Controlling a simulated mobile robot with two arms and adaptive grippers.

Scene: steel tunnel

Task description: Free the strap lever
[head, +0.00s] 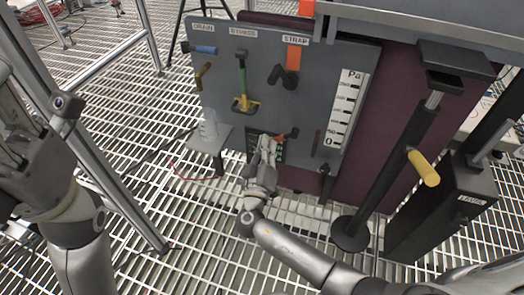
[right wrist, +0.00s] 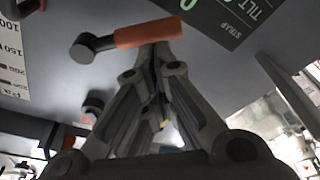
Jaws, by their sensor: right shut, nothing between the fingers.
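The grey panel (head: 215,85) carries a STRAP label (head: 295,41) above an orange strap (head: 294,56) and a black fitting (head: 284,77). Lower down, a small lever with an orange handle (right wrist: 148,33) and black pivot end (right wrist: 82,48) sticks out beside a dark placard (right wrist: 225,15) reading TILT and STRAP. My right gripper (head: 266,143) is in front of this lower lever. In the right wrist view its shut fingertips (right wrist: 158,52) meet at the orange handle's edge; I cannot tell whether they touch it. My left gripper (head: 14,112) is at the left edge, partly cut off.
A black post with a yellow handle (head: 423,168) is at the right. Grating covers the floor.

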